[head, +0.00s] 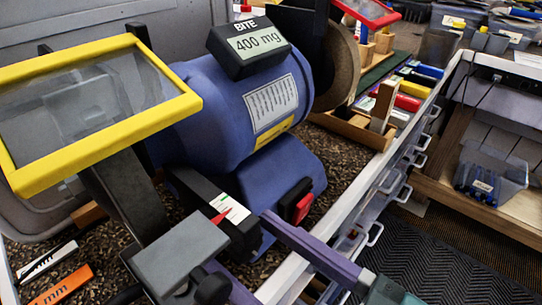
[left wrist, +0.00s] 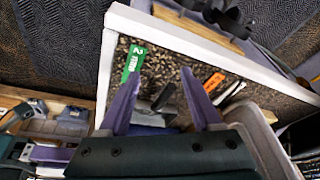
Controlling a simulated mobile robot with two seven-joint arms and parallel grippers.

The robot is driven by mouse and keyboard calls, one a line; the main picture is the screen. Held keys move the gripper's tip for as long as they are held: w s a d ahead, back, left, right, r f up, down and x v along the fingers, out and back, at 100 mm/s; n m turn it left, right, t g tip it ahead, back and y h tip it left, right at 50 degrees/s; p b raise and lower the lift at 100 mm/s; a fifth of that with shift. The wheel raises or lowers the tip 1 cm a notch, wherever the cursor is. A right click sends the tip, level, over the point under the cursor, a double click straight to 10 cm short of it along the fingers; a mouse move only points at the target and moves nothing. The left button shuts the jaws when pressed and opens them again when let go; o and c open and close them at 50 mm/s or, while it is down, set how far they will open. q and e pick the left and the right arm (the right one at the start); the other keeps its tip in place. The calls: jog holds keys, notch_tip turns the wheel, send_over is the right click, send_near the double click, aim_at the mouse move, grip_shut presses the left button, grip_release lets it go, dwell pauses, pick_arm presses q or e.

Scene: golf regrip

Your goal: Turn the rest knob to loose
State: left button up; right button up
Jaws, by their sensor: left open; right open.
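The grey tool rest (head: 180,252) sits at the front of the blue bench grinder (head: 225,105) in the head view. A black rest knob (head: 212,288) is at its lower right. A red pointer and a green-and-red label (head: 235,208) are just behind the rest. In the left wrist view, my left gripper (left wrist: 160,76) is open, with a grey block and a dark handle-like part (left wrist: 165,97) seen between its fingers.
A yellow-framed shield (head: 100,95) overhangs the left. An orange tag (head: 62,285) lies at lower left; a green tag (left wrist: 133,62) lies on the bench. A wooden tray (head: 370,128) stands right of the wheel.

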grip_shut()
dwell(0.5)
